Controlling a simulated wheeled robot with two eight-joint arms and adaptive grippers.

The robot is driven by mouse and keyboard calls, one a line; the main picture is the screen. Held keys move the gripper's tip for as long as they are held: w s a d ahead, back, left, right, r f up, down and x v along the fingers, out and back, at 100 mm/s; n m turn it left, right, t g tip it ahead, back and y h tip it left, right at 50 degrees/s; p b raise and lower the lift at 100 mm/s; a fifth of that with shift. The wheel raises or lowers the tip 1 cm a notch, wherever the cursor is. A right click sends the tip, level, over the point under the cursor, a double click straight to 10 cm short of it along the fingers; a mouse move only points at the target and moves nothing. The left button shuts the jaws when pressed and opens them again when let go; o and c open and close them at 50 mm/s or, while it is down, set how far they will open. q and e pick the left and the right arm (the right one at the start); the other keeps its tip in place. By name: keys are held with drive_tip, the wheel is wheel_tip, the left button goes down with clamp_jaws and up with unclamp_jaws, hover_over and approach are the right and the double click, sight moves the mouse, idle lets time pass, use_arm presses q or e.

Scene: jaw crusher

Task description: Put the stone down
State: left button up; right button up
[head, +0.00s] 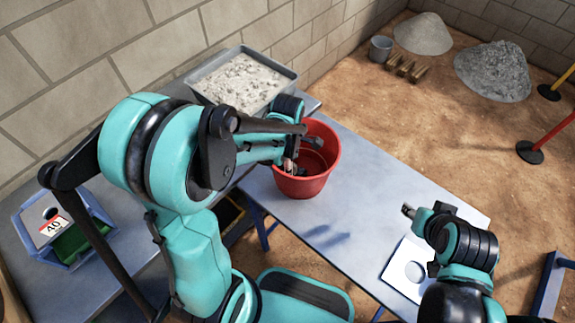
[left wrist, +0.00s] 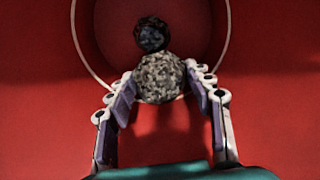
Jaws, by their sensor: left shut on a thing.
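A grey speckled stone (left wrist: 160,80) sits between the fingers of my left gripper (head: 290,163), which is shut on it. In the head view this gripper is at the left side of the mouth of a red bucket (head: 312,186), and the stone is hard to make out there. The left wrist view looks into the red bucket (left wrist: 55,110). A darker round stone (left wrist: 151,34) lies beyond the held one, inside the bucket. How far the held stone is above the bucket floor I cannot tell. My right gripper (head: 410,211) is over the right part of the table, apart from the bucket.
A grey tray of pale rubble (head: 240,82) stands behind the bucket. A blue box with a "40" label (head: 55,228) is at the left. A white sheet with a round mark (head: 405,272) lies on the table (head: 355,215) near my right arm. The table right of the bucket is clear.

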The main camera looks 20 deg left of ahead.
use_arm(q)
drive_tip(key=o, duration=1.6)
drive_tip(key=shift+o, duration=0.2)
drive_tip(key=shift+r+p, duration=0.55)
drive_tip(key=shift+r, duration=0.05)
wheel_tip(320, 180, up, 11)
drive_tip(key=p, duration=0.4)
drive_tip(key=s+r+m+t, duration=0.3)
drive_tip(key=s+m, duration=0.1)
drive_tip(key=m, duration=0.7)
drive_tip(key=s+r+m+t, duration=0.3)
drive_tip(key=s+m+t, duration=0.1)
drive_tip(key=m, duration=0.7)
drive_tip(key=shift+s+r+m, duration=0.35)
drive_tip(key=shift+m, duration=0.05)
